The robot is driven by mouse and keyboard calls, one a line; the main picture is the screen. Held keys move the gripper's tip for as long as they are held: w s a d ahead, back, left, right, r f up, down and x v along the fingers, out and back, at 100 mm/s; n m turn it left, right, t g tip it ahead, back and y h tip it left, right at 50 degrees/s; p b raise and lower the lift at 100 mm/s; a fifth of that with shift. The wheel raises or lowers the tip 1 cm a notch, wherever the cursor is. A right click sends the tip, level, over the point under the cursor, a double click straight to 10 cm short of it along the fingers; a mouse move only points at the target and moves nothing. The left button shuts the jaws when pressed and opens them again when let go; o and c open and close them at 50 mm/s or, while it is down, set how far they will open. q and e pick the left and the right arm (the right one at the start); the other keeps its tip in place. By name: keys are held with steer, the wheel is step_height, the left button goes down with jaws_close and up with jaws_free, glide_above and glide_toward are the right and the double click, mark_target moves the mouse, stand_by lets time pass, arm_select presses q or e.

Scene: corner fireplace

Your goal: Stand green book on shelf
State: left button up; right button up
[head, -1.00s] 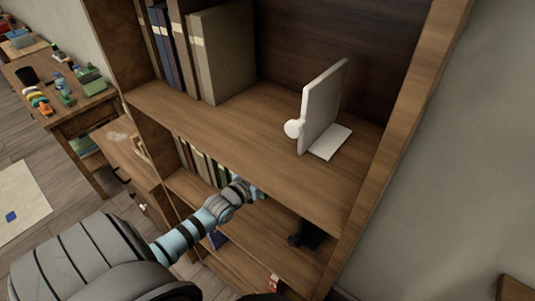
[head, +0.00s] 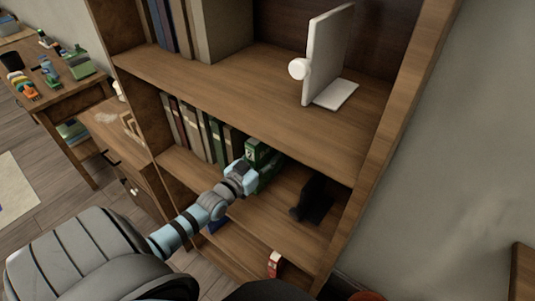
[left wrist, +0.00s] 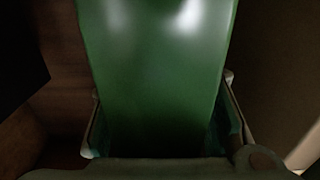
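The green book (head: 257,156) is upright or nearly so at the middle shelf (head: 262,213) of the wooden bookcase, just right of a row of books (head: 195,130). My left gripper (head: 247,176) reaches in from the front and is shut on it. In the left wrist view the green book (left wrist: 155,80) fills the space between the two fingers (left wrist: 165,130). Its lower end is partly hidden by the gripper, so I cannot tell whether it touches the shelf board. My right gripper is not in view.
A black bookend (head: 312,198) stands on the same shelf to the right, with bare board between. The shelf above holds a white bookend (head: 330,60) and large books (head: 228,28). A red-and-white item (head: 274,264) is lower down. A cluttered desk (head: 75,90) stands left.

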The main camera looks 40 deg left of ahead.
arm_select(q)
steer(key=shift+w, duration=0.1)
steer(key=shift+r+p, duration=0.45)
steer(key=s+p, duration=0.3)
steer(key=s, duration=0.9)
steer(key=shift+d+f, duration=0.15)
steer(key=shift+d, duration=0.1)
